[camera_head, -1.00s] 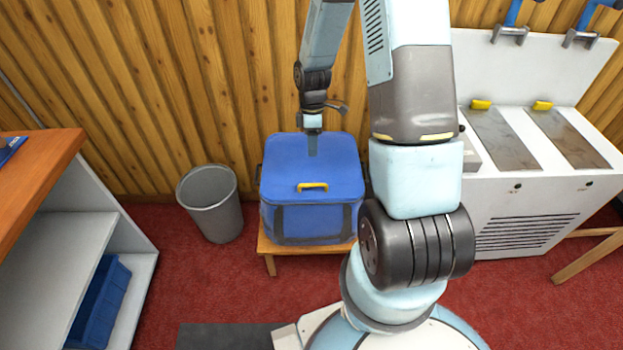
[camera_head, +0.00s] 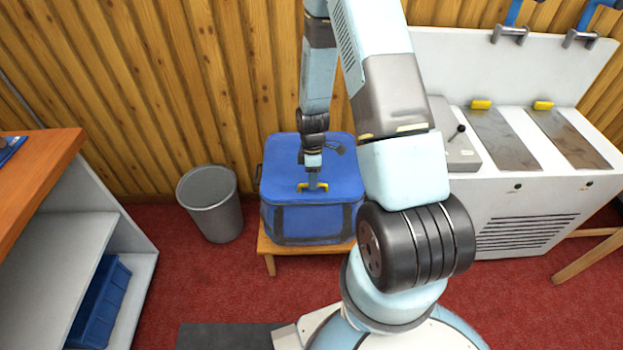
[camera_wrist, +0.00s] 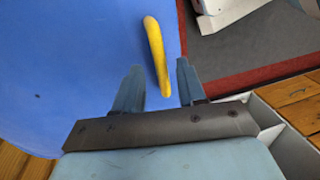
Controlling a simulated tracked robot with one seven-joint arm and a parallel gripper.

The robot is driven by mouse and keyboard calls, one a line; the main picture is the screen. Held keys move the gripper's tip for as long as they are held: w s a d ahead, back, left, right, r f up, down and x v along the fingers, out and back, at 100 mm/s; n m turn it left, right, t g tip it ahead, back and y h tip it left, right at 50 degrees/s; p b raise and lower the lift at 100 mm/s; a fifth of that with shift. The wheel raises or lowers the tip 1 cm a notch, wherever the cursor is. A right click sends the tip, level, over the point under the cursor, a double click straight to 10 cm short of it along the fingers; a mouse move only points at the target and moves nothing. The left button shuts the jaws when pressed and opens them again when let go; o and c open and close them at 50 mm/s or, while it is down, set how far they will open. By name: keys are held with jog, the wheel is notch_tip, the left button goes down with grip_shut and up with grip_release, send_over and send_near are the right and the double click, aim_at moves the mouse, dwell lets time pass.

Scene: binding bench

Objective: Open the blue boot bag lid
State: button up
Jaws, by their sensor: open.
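The blue boot bag (camera_head: 309,220) stands on a small wooden stool, with its lid (camera_head: 285,165) shut. A yellow handle (camera_head: 303,187) is at the lid's front edge. My gripper (camera_head: 315,186) is over the front of the lid, right at the handle. In the wrist view the yellow handle (camera_wrist: 156,55) runs up from between the two open fingers of my gripper (camera_wrist: 158,82). The blue lid (camera_wrist: 80,60) fills the left of that view. I cannot tell whether a finger touches the handle.
The wooden stool (camera_head: 270,250) carries the bag. A grey bin (camera_head: 212,205) stands to its left, and a white machine (camera_head: 530,200) is to its right. A shelf unit (camera_head: 75,180) with a blue crate (camera_head: 98,310) is at far left.

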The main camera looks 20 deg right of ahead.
jog(key=shift+f, duration=0.1)
jog(key=shift+c, duration=0.2)
grip_shut()
jog(key=shift+w, duration=0.1)
dwell(0.4)
